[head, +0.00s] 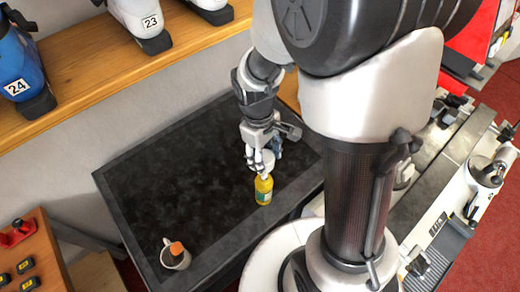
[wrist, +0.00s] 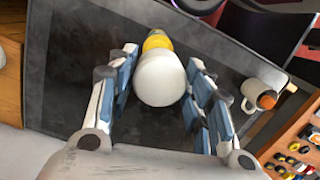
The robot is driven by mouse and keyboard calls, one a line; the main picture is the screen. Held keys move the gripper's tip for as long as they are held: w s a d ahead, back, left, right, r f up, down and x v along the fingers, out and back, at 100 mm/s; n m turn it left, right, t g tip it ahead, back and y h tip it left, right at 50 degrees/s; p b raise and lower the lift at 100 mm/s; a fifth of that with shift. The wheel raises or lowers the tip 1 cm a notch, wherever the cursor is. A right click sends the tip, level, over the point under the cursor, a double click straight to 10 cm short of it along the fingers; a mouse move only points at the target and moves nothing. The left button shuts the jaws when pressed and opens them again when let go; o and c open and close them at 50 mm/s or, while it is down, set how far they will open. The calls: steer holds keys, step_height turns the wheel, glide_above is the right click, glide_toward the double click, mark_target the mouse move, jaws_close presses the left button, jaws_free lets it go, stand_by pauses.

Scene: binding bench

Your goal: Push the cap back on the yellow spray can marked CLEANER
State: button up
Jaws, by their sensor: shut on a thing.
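The yellow spray can (head: 264,191) stands upright on the dark bench mat, with a green and white label too small to read. It also shows in the wrist view (wrist: 157,42), mostly hidden behind the white cap (wrist: 160,80). My gripper (head: 260,165) is right above the can and shut on the cap, its fingers on both sides of it in the wrist view (wrist: 163,62). The cap lines up over the can's top. I cannot tell whether it touches the can or how far it sits on it.
A white mug (head: 174,256) with an orange-topped thing in it stands at the mat's near left corner. The rest of the dark mat (head: 170,170) is clear. A wooden shelf (head: 110,75) with ski boots runs behind. A wooden board (head: 30,260) with small items is at lower left.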

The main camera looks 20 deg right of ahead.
steer(key=shift+f+b, duration=2.05)
steer(key=shift+f, duration=0.6)
steer(key=shift+f+b, duration=1.4)
steer(key=shift+f, duration=0.65)
stand_by(0.5)
steer(key=o, duration=0.8)
steer(key=shift+o, duration=0.2)
steer(key=o, duration=0.4)
steer(key=shift+r, duration=0.1)
steer(key=shift+r+p, duration=2.95)
steer(key=shift+r, duration=0.5)
